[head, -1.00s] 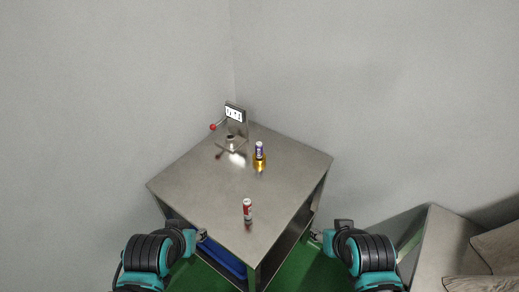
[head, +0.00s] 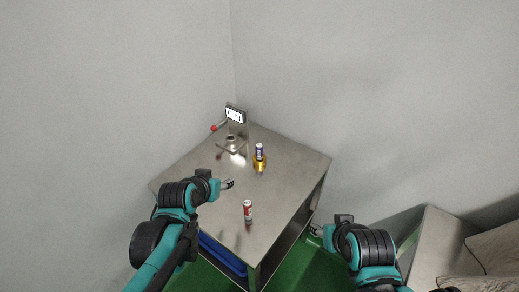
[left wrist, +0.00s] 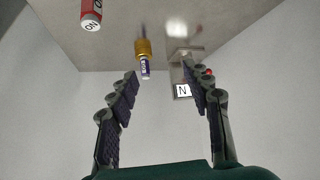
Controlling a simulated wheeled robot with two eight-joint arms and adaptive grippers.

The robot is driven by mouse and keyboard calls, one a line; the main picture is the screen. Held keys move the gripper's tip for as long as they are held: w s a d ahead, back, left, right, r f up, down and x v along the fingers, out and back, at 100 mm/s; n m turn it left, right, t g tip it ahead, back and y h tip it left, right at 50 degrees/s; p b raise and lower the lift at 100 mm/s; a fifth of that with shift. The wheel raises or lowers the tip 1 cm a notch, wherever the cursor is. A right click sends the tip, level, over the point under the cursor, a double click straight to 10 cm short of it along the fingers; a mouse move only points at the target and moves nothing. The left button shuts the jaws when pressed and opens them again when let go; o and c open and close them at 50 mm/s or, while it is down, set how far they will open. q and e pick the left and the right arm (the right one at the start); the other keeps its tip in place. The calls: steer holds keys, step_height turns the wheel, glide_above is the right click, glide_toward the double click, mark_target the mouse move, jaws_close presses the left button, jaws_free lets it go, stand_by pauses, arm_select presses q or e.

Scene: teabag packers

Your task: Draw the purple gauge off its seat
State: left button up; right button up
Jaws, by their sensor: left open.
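The purple gauge (head: 260,150) stands upright in its gold seat (head: 260,165) on the metal table. In the left wrist view the purple gauge (left wrist: 145,69) and the gold seat (left wrist: 143,48) show between my fingers, some way beyond them. My left gripper (head: 230,184) is open and empty above the table, to the left of and nearer than the gauge; its spread fingers show in the left wrist view (left wrist: 165,90). My right gripper (head: 314,230) is beside the table's right front side, away from the gauge. Its fingers are too small to read.
A red and white cylinder (head: 248,211) stands on the near part of the table (head: 290,165). A stand with a display (head: 235,115) and a red-knobbed lever (head: 214,128) is at the back. A blue bin (head: 222,254) sits below. Walls close the back corner.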

arm_select(q)
steer(key=m+t+h+p, duration=0.1)
steer(key=t+h+p, duration=0.1)
steer(key=p, duration=0.1)
glide_toward(258, 149)
steer(key=shift+m+t+h, duration=0.3)
steer(key=shift+m+t, duration=0.3)
steer(key=shift+t, duration=0.1)
steer(key=x, duration=0.3)
steer(key=f+x, duration=0.1)
steer(key=x, duration=0.3)
steer(key=b+x, duration=0.1)
steer(key=x, duration=0.3)
steer(key=shift+s+a+f, duration=0.2)
steer(key=shift+s, duration=0.1)
steer(key=shift+w+d, duration=0.15)
steer(key=shift+w, duration=0.2)
jaws_close()
